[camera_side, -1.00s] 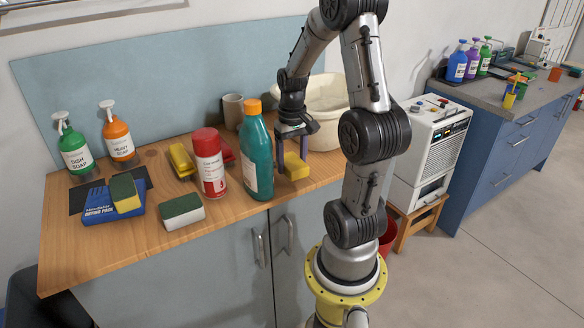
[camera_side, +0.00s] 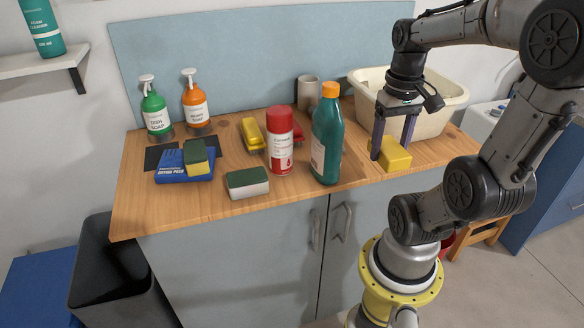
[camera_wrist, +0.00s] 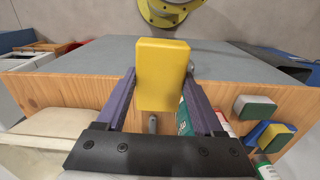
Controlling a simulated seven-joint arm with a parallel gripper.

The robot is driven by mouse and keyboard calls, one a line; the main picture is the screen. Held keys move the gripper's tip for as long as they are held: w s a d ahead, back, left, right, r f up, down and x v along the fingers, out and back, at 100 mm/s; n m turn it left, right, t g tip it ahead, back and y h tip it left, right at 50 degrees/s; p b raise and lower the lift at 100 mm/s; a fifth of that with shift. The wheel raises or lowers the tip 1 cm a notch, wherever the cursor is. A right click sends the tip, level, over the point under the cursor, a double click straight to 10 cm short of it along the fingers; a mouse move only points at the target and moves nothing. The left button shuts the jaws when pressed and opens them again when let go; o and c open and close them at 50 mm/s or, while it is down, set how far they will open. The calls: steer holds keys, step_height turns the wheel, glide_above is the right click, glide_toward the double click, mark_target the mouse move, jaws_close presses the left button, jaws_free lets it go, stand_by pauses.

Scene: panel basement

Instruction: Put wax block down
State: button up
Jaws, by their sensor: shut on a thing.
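The wax block is a yellow block (camera_side: 394,155) at the right part of the wooden counter, in front of the cream tub. My gripper (camera_side: 391,152) points down and is shut on it, one dark purple finger on each side. The block is at or just above the counter top; I cannot tell whether it touches. In the wrist view the block (camera_wrist: 162,72) sits between the finger ends of my gripper (camera_wrist: 158,82), its broad yellow face fully visible.
The teal bottle (camera_side: 326,147) and red-capped can (camera_side: 280,145) stand left of the block. The cream tub (camera_side: 437,115) is close behind my gripper. The counter (camera_side: 220,208) has bare wood along its front edge. A sponge (camera_side: 247,184) lies farther left.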

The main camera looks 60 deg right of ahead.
steer(key=w+a+r+n, duration=0.3)
steer(key=w+r+n, duration=0.2)
steer(key=w+r, duration=0.55)
steer(key=w+f+n, duration=0.1)
steer(key=w+f, duration=0.1)
steer(key=w, duration=0.8)
steer(key=w+a+f+n, duration=0.1)
steer(key=w+a+f, duration=0.2)
steer(key=w, duration=0.5)
steer(key=w+a+f+n, duration=0.1)
steer(key=w+a+f, duration=0.2)
steer(key=w+f, duration=0.2)
steer(key=w+a+f+n, duration=0.1)
steer(key=w+a+f, duration=0.3)
steer(key=w, duration=0.7)
steer(key=shift+f, duration=0.5)
